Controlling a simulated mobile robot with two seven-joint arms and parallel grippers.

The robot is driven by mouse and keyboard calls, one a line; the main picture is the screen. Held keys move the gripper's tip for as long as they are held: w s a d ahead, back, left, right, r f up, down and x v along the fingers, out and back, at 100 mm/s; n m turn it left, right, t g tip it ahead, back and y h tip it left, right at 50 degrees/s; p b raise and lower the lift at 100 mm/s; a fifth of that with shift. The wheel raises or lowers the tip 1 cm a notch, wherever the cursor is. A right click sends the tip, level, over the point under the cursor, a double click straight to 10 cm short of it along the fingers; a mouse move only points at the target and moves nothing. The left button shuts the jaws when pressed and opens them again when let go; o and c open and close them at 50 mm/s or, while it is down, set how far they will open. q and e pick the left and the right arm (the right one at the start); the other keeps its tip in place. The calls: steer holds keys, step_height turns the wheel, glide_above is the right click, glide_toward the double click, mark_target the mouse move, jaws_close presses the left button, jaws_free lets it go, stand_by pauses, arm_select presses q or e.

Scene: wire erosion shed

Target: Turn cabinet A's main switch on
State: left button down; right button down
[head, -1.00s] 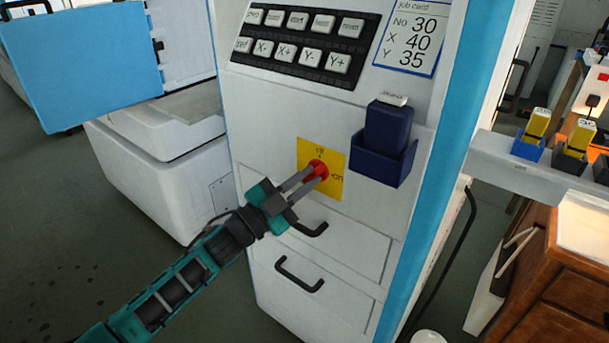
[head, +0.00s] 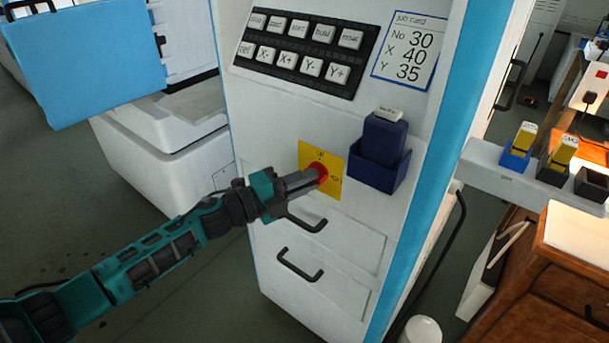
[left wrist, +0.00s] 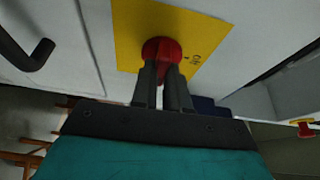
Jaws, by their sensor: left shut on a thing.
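The main switch is a red rotary knob (head: 319,173) on a yellow plate (head: 334,186) on the front of the white cabinet (head: 272,122). My left gripper (head: 314,177) reaches it from the left in the head view, its fingers shut on the knob. In the left wrist view the red knob (left wrist: 162,49) shows between and above the two dark fingertips (left wrist: 163,72), in front of the yellow plate (left wrist: 135,30). The fingers hide part of the knob, so its exact pointing is hard to read. My right gripper is not in view.
Above the switch is a black key panel (head: 300,52) and a job card (head: 411,48). A dark blue holder (head: 377,172) sits right of the switch. Drawer handles (head: 300,268) stick out below. A blue panel (head: 85,62) stands at the upper left.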

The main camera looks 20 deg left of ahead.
arm_select(q)
steer(key=shift+m, duration=0.4)
steer(key=c, duration=1.1)
jaws_free()
steer(key=v, duration=1.3)
steer(key=shift+r, duration=0.2)
steer(key=shift+d, duration=0.1)
